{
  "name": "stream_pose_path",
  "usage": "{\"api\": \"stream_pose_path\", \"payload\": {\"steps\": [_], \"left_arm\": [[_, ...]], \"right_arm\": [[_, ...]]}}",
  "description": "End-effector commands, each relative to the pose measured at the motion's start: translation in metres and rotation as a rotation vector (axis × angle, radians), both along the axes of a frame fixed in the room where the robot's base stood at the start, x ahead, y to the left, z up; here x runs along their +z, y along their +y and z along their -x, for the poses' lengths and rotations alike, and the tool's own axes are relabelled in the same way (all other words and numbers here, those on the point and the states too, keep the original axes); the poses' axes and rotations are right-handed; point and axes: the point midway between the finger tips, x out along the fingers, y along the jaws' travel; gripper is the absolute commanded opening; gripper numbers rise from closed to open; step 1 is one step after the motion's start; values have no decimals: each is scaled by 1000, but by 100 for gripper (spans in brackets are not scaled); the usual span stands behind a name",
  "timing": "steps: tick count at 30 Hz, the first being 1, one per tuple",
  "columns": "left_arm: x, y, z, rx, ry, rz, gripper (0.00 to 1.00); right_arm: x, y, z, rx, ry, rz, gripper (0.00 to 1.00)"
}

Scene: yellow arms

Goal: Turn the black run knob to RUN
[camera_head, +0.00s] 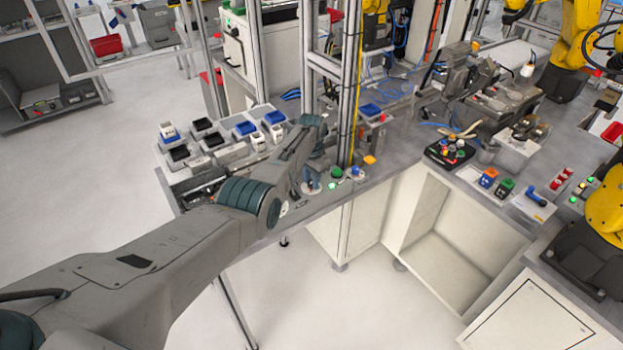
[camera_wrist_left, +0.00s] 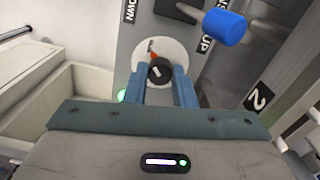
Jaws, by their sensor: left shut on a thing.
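The black run knob (camera_wrist_left: 160,71) shows in the left wrist view on a round white plate (camera_wrist_left: 176,48), with a white pointer line on its face and an orange-red mark beside it. The blue fingers of my left gripper (camera_wrist_left: 160,78) stand on both sides of the knob and are shut on it. In the head view my left arm (camera_head: 245,195) reaches from the lower left to the near edge of the bench, where the wrist largely hides the knob. I cannot read which position the pointer marks. My right gripper is not in view.
A blue-capped lever (camera_wrist_left: 225,27) stands close to the knob, near an "UP" label. A lit green light (camera_wrist_left: 122,95) is beside the left finger. Metal posts (camera_head: 350,85) rise just behind my wrist. An orange button (camera_head: 369,160) lies to the right.

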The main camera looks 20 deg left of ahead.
Motion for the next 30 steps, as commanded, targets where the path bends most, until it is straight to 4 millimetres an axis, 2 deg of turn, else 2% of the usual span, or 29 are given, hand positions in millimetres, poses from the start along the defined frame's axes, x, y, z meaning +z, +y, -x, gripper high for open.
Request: {"api": "stream_pose_path", "payload": {"steps": [8,9,11,12,22,26,30], "left_arm": [[1,0,-1,0,-1,0,0],[1,0,-1,0,-1,0,31],[1,0,-1,0,-1,0,43],[1,0,0,0,-1,0,45],[3,0,-1,1,-2,0,45],[16,0,-1,1,-4,0,45],[37,0,-2,1,-7,0,45]], "right_arm": [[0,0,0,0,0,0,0],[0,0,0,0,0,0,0],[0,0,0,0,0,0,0],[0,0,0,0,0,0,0],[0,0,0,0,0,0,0],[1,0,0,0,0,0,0],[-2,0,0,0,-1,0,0]]}}
